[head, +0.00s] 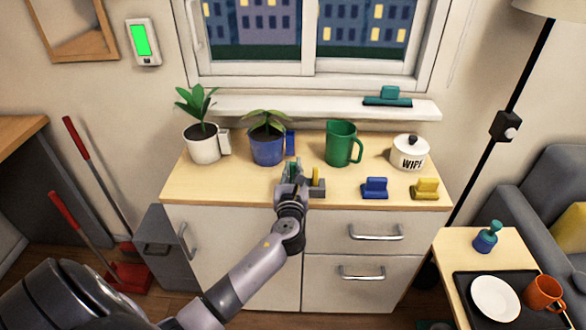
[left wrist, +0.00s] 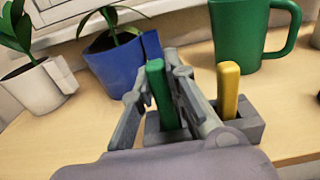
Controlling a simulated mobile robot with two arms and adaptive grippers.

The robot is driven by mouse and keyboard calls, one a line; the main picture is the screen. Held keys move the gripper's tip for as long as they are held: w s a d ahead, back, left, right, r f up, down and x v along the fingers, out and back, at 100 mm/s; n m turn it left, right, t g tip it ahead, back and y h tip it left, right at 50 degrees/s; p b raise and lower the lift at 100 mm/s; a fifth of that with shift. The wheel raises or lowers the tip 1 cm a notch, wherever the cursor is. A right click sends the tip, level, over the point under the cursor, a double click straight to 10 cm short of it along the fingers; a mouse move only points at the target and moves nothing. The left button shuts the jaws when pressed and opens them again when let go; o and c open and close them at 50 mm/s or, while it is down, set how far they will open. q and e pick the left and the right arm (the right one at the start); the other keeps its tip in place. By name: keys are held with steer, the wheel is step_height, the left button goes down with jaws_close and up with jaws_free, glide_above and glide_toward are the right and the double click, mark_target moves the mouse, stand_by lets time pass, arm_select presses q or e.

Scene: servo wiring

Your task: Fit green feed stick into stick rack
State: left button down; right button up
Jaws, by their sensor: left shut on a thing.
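The green feed stick (left wrist: 160,92) stands nearly upright between the fingers of my left gripper (left wrist: 154,84), which is shut on it. In the head view the left gripper (head: 292,180) is at the front of the cabinet top, largely covering the stick. The grey stick rack (left wrist: 250,127) sits just there, with a yellow stick (left wrist: 228,90) standing in its right part. The rack also shows in the head view (head: 318,189). The green stick's lower end is at the rack's left part; the fingers partly hide it, so I cannot tell how deep it sits. My right gripper is not in view.
A blue-potted plant (head: 267,145) and a green jug (head: 341,143) stand behind the rack. A white-potted plant (head: 203,143) is at the left. A blue holder (head: 375,188), a yellow holder (head: 425,189) and a white pot (head: 409,154) are to the right.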

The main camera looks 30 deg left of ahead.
arm_select(q)
steer(key=shift+f+b, duration=0.55)
steer(key=shift+f, duration=0.25)
steer(key=c, duration=1.5)
jaws_free()
steer(key=v, duration=1.2)
steer(key=shift+f, duration=0.1)
